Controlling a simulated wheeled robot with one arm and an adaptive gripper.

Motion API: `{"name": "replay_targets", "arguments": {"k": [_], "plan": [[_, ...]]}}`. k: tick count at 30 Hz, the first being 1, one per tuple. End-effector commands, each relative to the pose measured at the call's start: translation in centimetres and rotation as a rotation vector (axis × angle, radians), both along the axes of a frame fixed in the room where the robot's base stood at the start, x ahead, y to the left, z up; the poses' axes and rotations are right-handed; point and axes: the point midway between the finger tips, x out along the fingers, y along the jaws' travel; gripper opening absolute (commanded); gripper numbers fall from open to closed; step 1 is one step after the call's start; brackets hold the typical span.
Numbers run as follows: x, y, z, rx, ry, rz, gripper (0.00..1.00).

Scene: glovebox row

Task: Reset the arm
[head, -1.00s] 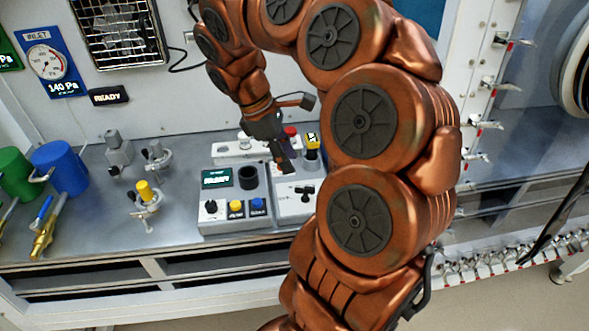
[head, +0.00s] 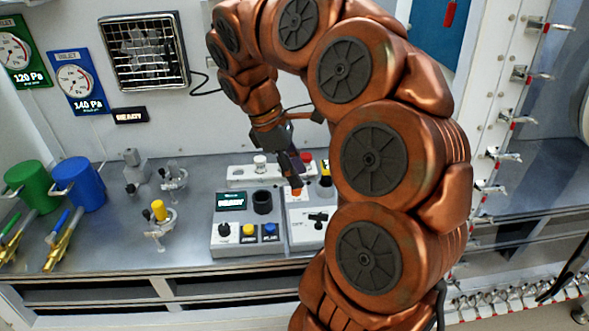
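My copper-coloured arm arches over the workbench from the lower right. My gripper (head: 293,172) is dark and points down over the control boxes, around the border between the left and right box. Its fingers are narrow in this view and I cannot tell whether they are open or shut. A small orange-red patch (head: 297,191) shows right at the fingertips, and I cannot tell whether they touch it. The right box (head: 300,238) is partly hidden by my arm.
A yellow-topped valve (head: 159,213) and grey fittings (head: 133,168) stand left of the boxes. Blue (head: 82,183) and green (head: 27,186) cylinders are at far left. A wall grille (head: 144,50) and gauges are behind. The bench middle-left (head: 105,235) is partly clear.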

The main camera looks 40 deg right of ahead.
Motion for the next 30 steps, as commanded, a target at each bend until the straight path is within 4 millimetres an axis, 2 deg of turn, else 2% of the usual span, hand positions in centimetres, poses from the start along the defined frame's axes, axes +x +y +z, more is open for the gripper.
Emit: {"name": "replay_targets", "arguments": {"k": [9,13,16,20,24,30], "plan": [[0.0,0.1,0.0,0.001,-0.001,0.0,0.38],[-0.4,1.3,-0.2,0.002,-0.016,-0.005,0.38],[-1.3,3.7,-0.5,0.008,-0.05,-0.026,0.38],[-3.7,8.0,-1.7,0.022,-0.098,-0.089,0.38],[-6.8,12.1,-3.3,0.039,-0.144,-0.201,0.38],[-11.7,16.6,-6.3,0.063,-0.189,-0.417,0.38]]}}
